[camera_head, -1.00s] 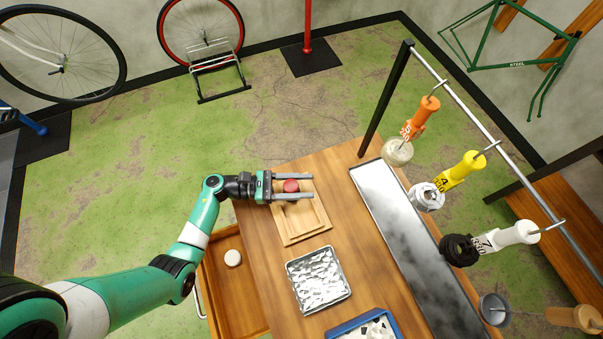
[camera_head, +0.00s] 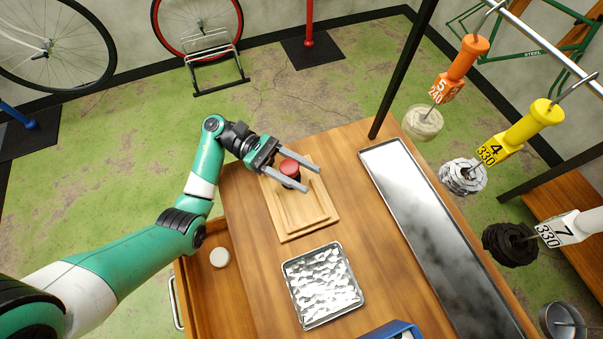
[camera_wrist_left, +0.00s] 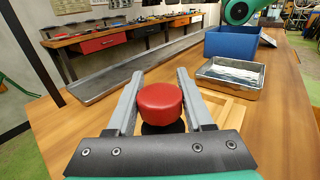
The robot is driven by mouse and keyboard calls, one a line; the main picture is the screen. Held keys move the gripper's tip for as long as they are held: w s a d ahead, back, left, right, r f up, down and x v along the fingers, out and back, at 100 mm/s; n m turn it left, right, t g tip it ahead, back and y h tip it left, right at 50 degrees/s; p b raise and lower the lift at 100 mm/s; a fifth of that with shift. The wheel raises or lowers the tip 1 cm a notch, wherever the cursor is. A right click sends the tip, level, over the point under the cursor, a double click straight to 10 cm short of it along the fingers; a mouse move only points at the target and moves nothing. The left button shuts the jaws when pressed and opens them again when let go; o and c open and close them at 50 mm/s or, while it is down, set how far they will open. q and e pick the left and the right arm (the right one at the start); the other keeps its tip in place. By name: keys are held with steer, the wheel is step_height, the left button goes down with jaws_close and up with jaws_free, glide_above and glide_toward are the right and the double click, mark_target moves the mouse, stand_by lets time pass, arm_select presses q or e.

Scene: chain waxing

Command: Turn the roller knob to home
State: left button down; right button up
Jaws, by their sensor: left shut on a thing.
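The roller knob (camera_head: 290,168) is a red round cap on a dark base. It stands at the far end of a stepped light-wood block (camera_head: 292,222). My left gripper (camera_head: 311,180) reaches it from the upper left, and its two grey fingers lie on either side of the knob, shut on it. In the left wrist view the red knob (camera_wrist_left: 160,103) sits between the fingers, with its dark base partly hidden below it. No home mark can be made out. My right gripper is not in view.
A metal tray of pale pieces (camera_head: 322,285) and a blue bin (camera_head: 392,330) stand nearer. A long metal tray (camera_head: 425,225) runs along the right. Tagged hangers, such as the yellow one (camera_head: 520,130), hang above its right side. An open drawer (camera_head: 205,285) holds a white disc.

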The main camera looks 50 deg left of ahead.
arm_select(q)
steer(key=shift+r, duration=0.2)
steer(key=c, duration=0.7)
jaws_free()
steer(key=shift+c, duration=0.2)
steer(key=o, duration=0.5)
steer(key=shift+f, duration=0.1)
steer(key=shift+c, duration=0.2)
steer(key=shift+r, duration=0.35)
steer(key=s+d+r+p, duration=0.2)
steer(key=s+d+r, duration=0.1)
steer(key=s+r, duration=0.3)
steer(key=s+d+r+p, duration=0.3)
steer(key=s+r, duration=0.3)
steer(key=shift+s+d+r+p, duration=0.15)
steer(key=shift+s+d+p, duration=0.05)
steer(key=shift+d+p, duration=0.1)
